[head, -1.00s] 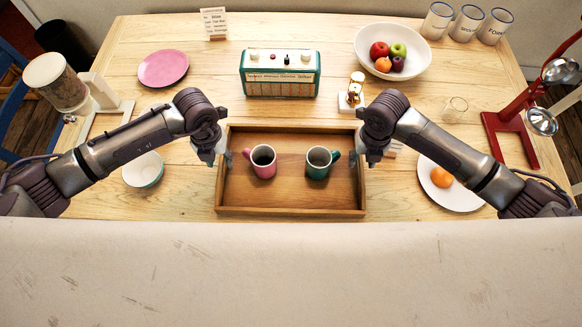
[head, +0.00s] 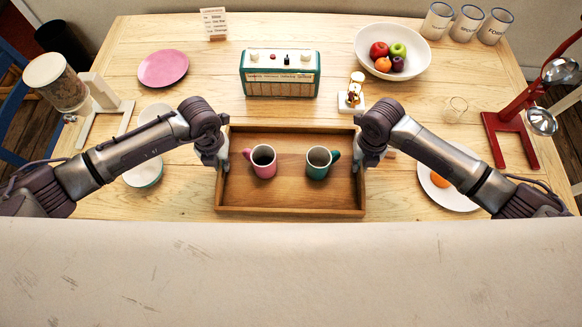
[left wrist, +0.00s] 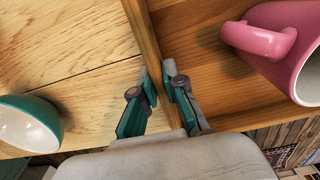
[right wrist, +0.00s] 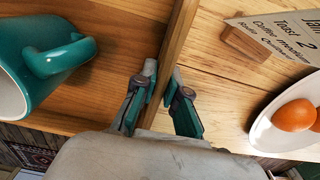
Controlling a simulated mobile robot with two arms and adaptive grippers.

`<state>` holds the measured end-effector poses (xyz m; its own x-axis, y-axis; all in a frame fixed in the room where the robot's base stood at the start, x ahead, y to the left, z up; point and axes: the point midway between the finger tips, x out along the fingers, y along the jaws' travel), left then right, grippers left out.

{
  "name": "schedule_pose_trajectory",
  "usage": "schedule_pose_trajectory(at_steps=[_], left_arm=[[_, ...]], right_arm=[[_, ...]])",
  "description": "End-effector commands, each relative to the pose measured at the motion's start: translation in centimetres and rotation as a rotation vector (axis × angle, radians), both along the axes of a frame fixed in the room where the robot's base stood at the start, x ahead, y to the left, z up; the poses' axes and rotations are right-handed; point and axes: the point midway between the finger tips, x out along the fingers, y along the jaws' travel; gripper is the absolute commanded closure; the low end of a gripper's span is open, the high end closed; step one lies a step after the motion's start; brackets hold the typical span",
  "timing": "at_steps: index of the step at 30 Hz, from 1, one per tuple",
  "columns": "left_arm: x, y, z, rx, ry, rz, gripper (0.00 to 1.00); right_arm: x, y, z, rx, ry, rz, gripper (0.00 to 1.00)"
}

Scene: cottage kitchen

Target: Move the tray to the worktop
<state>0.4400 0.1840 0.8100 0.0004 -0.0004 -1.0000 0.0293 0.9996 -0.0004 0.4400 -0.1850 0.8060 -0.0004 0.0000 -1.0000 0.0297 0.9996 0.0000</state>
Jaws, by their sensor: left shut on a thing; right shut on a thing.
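The wooden tray (head: 290,195) lies on the table in the head view, with a pink mug (head: 263,161) and a green mug (head: 319,162) standing upright in it. My left gripper (head: 222,160) is shut on the tray's left wall; in the left wrist view its fingers (left wrist: 158,75) straddle the wall (left wrist: 142,30). My right gripper (head: 362,162) is shut on the right wall; in the right wrist view its fingers (right wrist: 162,75) straddle the wall (right wrist: 178,40). The pink mug (left wrist: 275,45) and the green mug (right wrist: 45,60) also show in the wrist views.
A radio (head: 280,73) stands behind the tray. A small card (right wrist: 285,35) stands near the right wall. A fruit bowl (head: 418,60) is at the back right.

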Motion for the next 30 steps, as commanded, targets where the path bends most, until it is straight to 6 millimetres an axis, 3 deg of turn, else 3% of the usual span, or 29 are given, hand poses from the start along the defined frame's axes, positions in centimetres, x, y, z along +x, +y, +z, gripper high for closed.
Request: schedule_pose_trajectory(at_steps=[17,30], left_arm=[[0.1,0.0,0.6,0.0,-0.002,0.001,1.0],[0.1,0.0,4.6,0.001,-0.002,0.001,1.0]], right_arm=[[0.1,0.0,0.7,0.001,-0.002,-0.001,1.0],[0.1,0.0,4.7,0.001,-0.002,-0.001,1.0]])
